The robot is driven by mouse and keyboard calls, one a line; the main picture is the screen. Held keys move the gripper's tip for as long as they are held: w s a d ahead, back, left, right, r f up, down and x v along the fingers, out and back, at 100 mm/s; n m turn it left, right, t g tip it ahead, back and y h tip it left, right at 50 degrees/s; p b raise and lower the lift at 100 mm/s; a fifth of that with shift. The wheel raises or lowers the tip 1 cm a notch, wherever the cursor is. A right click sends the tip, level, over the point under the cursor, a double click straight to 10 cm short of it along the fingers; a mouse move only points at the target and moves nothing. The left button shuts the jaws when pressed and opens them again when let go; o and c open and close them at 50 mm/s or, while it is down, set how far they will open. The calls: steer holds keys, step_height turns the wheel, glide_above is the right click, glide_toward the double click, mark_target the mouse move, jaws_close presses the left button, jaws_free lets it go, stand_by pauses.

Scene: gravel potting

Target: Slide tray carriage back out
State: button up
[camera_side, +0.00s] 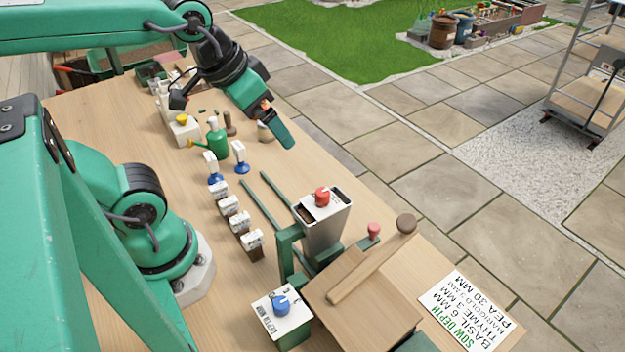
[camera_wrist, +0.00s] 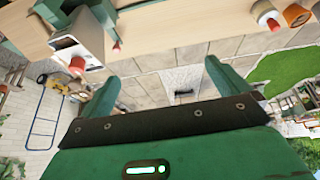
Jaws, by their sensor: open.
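My gripper (camera_side: 280,130) hangs in the air above the far edge of the table, beyond the green watering can. Its two green fingers are spread with nothing between them in the wrist view (camera_wrist: 165,80). Two parallel green rails (camera_side: 268,208) lie on the table and run toward a grey hopper (camera_side: 325,228) with a red knob on top. The hopper also shows in the wrist view (camera_wrist: 68,43). I cannot make out the tray carriage; no tray shows on the bare rails, and the space under the hopper is hidden from view. My gripper is well away from both rails and hopper.
Several small labelled packets (camera_side: 229,206) line the rails' left side. Blue-based stamps (camera_side: 239,158) and a green watering can (camera_side: 216,143) stand behind.

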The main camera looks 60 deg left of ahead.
steer(key=shift+s+a+f, duration=0.25)
steer(key=shift+s+a, duration=0.1)
steer(key=shift+a, duration=0.2)
steer(key=c, duration=0.6)
steer(key=shift+w+d+r, duration=0.1)
steer(key=shift+w+d, duration=0.05)
steer(key=shift+w, duration=0.2)
steer(key=c, duration=0.6)
steer(key=m+g+y, duration=0.2)
steer(key=m+g, duration=0.2)
steer(key=g, duration=0.5)
glide_above(375, 225)
steer(key=w, duration=0.3)
step_height(375, 225, down, 12)
steer(key=shift+c, duration=0.2)
steer(key=shift+w+d+f+m, duration=0.1)
steer(key=shift+d+f+m, duration=0.2)
steer(key=shift+d+f, duration=0.35)
steer(key=shift+x, duration=3.8)
